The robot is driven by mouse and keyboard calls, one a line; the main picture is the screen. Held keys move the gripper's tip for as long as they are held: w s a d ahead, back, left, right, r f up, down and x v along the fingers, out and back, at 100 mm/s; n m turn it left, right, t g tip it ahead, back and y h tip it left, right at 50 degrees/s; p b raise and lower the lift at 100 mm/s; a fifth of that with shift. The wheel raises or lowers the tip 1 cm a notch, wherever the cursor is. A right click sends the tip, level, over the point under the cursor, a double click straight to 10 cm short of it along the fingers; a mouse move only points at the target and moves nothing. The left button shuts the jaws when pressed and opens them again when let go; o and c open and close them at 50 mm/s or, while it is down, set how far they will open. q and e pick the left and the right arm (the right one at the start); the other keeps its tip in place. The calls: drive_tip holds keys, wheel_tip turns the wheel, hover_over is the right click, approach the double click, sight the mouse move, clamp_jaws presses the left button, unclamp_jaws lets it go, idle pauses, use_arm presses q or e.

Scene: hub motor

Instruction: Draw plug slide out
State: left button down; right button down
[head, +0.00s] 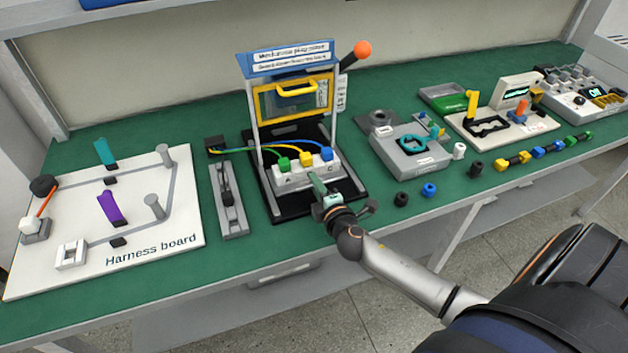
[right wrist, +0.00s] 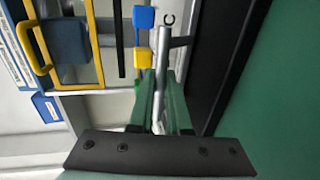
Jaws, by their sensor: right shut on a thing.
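The plug slide is the white block (head: 284,181) on the black base of the plug station. It carries a green plug (head: 284,163), a yellow plug (head: 306,158) and a blue plug (head: 327,153), each with a wire of its colour behind. The blue plug (right wrist: 144,16) and yellow plug (right wrist: 143,57) also show in the right wrist view. My right gripper (head: 317,183) is at the front of the slide. In the right wrist view its green fingers (right wrist: 162,104) are shut on a grey metal rod (right wrist: 163,62); its joint with the slide is unclear. My left gripper is not in view.
The station has a raised yellow-framed guard (head: 295,101) and an orange-knobbed lever (head: 361,50). A grey rail fixture (head: 229,205) and the harness board (head: 185,257) lie left. A grey box (head: 408,163) and black and blue rings (head: 429,190) lie right.

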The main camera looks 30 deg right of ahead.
drive_tip(key=c, duration=0.9)
unclamp_jaws()
drive_tip(key=shift+w, duration=0.1)
drive_tip(key=v, duration=1.2)
drive_tip(key=shift+s+b, duration=0.3)
drive_tip(key=shift+b, duration=0.1)
